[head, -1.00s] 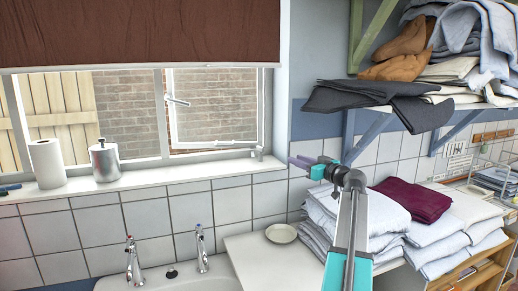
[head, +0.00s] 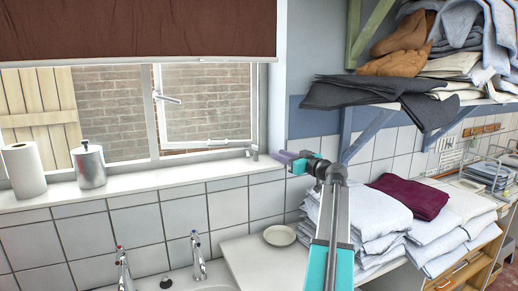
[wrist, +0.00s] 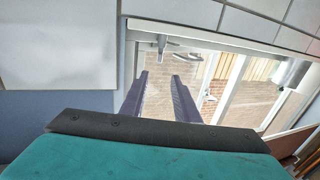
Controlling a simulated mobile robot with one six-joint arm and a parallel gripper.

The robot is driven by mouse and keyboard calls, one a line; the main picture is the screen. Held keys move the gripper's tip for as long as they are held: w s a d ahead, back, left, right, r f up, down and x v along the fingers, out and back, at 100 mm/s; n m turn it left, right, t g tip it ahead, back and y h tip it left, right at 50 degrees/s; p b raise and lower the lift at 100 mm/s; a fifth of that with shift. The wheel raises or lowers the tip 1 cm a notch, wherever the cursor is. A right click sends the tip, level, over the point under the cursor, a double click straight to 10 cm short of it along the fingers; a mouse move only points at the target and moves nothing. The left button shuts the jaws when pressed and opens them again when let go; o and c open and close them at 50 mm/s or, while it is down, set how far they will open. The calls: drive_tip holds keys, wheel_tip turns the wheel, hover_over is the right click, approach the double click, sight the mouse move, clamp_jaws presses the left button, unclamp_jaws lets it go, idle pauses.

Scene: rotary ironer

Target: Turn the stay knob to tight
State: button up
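The window stay shows in the head view as a pale bar (head: 230,142) along the bottom of the right-hand casement. A small grey fitting, apparently the stay knob (head: 254,153), sits at its right end by the window frame's lower corner. It seems to show in the wrist view as a grey piece (wrist: 161,43) beyond the fingertips. My gripper (head: 284,157) is just right of the knob in the head view. In the wrist view its two purple fingers (wrist: 160,78) are apart with nothing between them. The knob's setting is too small to read.
The white sill (head: 140,192) holds a paper roll (head: 24,170) and a metal canister (head: 89,166). A shelf bracket (head: 368,135) and dark cloth (head: 375,92) are right of my arm. Folded linen (head: 360,215) lies below. Taps (head: 198,256) stand under the window.

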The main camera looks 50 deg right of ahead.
sight(259, 148)
drive_tip(key=shift+w, duration=0.15)
drive_tip(key=w+p, duration=0.1)
drive_tip(key=w, duration=0.3)
drive_tip(key=w+d+p, duration=0.1)
drive_tip(key=w+p, duration=0.1)
drive_tip(key=w, duration=0.2)
drive_tip(key=w+p, duration=0.1)
drive_tip(key=w, duration=0.3)
drive_tip(key=shift+d+r, duration=0.1)
drive_tip(key=shift+d, duration=0.05)
drive_tip(key=shift+w+p, duration=0.35)
drive_tip(key=shift+w, duration=0.35)
clamp_jaws()
